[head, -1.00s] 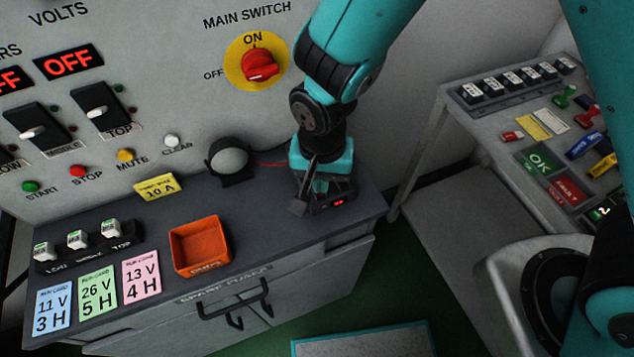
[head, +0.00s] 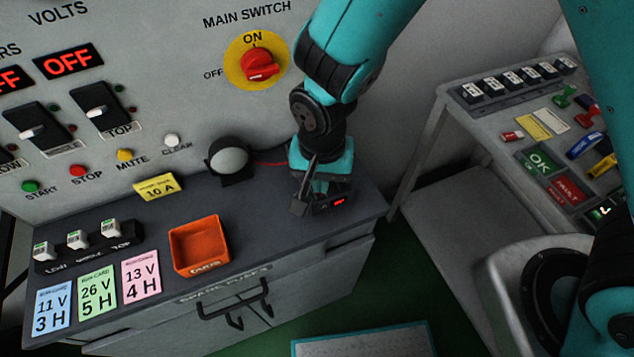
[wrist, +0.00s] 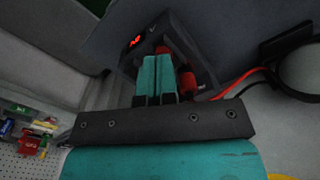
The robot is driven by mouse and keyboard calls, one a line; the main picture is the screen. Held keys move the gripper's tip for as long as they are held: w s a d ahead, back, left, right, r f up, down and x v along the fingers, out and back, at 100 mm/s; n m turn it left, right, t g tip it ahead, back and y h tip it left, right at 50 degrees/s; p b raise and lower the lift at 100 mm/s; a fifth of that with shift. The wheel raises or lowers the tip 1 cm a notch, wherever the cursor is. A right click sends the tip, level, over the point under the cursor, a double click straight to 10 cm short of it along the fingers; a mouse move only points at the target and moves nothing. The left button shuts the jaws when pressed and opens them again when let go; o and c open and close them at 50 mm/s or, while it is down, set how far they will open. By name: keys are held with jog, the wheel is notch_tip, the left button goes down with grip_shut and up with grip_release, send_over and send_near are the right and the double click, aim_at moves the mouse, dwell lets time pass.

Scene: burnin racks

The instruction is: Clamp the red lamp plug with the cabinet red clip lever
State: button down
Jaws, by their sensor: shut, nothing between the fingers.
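A small dark clip cabinet with a lit red display (head: 339,201) stands at the right end of the counter; the display also shows in the wrist view (wrist: 134,41). My gripper (head: 318,192) is over this cabinet. In the wrist view my gripper (wrist: 157,62) has its two teal fingers together, with nothing between them. A red piece, seemingly the clip lever (wrist: 162,49), shows just past the fingertips; whether they touch is unclear. A red cylindrical piece, seemingly the lamp plug (wrist: 187,82), is beside the right finger, near the red wire (wrist: 232,83). The fingers partly hide both.
The round lamp (head: 229,159) stands left of the cabinet, against the panel. An orange tray (head: 200,246) sits on the counter further left. The main switch (head: 258,66) is on the panel above. A side desk (head: 450,135) stands to the right.

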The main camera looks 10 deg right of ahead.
jog(key=shift+f+b, duration=0.75)
jog(key=shift+f, duration=0.35)
dwell(0.3)
jog(key=shift+r+p, duration=2.95)
jog(key=shift+r, duration=0.6)
jog(key=shift+r, duration=0.1)
jog(key=s+d+r+n+y+b, duration=0.1)
jog(key=s+d+r+n, duration=0.4)
jog(key=r, duration=0.5)
jog(key=s+d+r+n+y+b, duration=0.1)
jog(key=s+d+r+n+y, duration=0.2)
jog(key=r, duration=0.7)
jog(key=shift+s+d+n, duration=1)
jog(key=shift+s, duration=0.2)
